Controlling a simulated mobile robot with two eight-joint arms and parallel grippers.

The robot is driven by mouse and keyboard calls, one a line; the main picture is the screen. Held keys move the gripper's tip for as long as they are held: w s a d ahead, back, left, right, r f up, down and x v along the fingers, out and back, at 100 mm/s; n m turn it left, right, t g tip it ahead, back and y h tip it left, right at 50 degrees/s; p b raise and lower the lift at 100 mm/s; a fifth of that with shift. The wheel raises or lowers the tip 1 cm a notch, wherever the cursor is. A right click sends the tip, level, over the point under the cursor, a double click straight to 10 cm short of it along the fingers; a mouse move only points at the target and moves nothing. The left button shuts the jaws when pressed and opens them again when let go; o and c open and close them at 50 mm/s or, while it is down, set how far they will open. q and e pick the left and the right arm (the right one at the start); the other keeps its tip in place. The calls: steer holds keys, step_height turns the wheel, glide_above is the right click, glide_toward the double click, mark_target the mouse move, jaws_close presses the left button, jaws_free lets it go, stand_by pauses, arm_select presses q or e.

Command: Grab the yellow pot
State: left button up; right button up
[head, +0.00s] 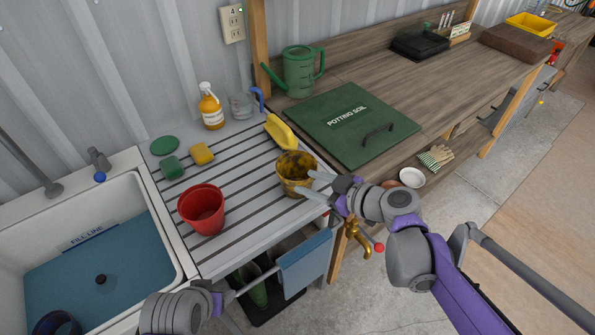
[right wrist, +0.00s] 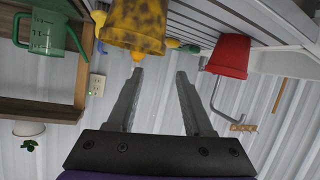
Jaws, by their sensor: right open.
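The yellow pot (head: 291,184), worn and dark-stained with an open top, stands upright on the right end of the slatted drainboard (head: 240,245). My right gripper (head: 312,184) is open at the pot's right side, its fingers pointing at it. In the right wrist view the yellow pot (right wrist: 137,22) is at the top, just beyond and left of the middle between the open fingertips (right wrist: 160,75). Nothing is between the fingers, and I cannot tell whether one touches the pot. My left gripper (head: 222,312) is partly cut off at the bottom edge; its jaws are unclear.
The sink (head: 158,225) is left; a blue towel (head: 305,263) hangs below the front edge.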

mark_target(286, 184)
steer(key=shift+d+f+b+x, duration=0.1)
steer(key=shift+f+x, duration=0.1)
steer(key=shift+x, duration=1.45)
steer(key=shift+d+f+b+x, duration=0.1)
steer(key=shift+f+b+x, duration=0.1)
steer(key=shift+x, duration=1.45)
steer(key=shift+d+f+b+x, duration=0.1)
steer(key=shift+f+x, duration=0.1)
steer(key=shift+x, duration=1.45)
steer(key=shift+s, duration=0.1)
jaws_close()
